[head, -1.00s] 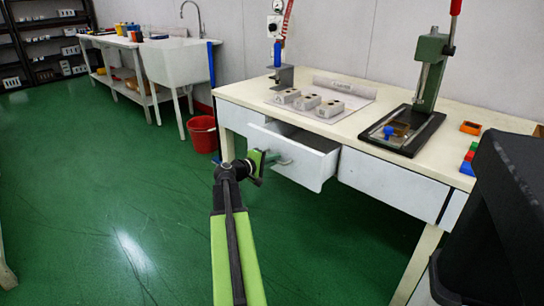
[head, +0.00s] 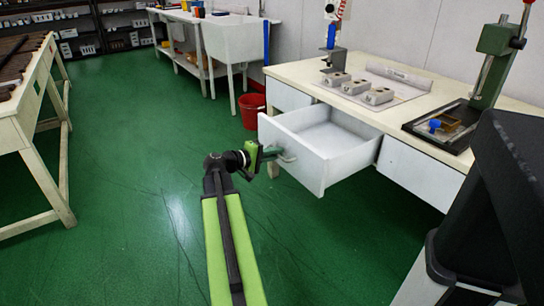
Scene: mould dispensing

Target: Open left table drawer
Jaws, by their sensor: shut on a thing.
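The white left table drawer (head: 308,166) is pulled well out of the cream-topped table (head: 300,72), and its inside looks empty. My gripper (head: 276,156) is at the drawer's front, shut on the drawer handle (head: 287,157). The gripper's fingertips are small in the view and partly hidden by its green and black body. A closed white drawer (head: 415,172) sits to the right of the open one.
Grey moulds (head: 357,86) lie on a sheet on the tabletop beside a green press (head: 490,70). A red bucket (head: 252,112) stands behind the drawer. Another table (head: 30,105) is at the left. Green floor (head: 130,190) between is clear.

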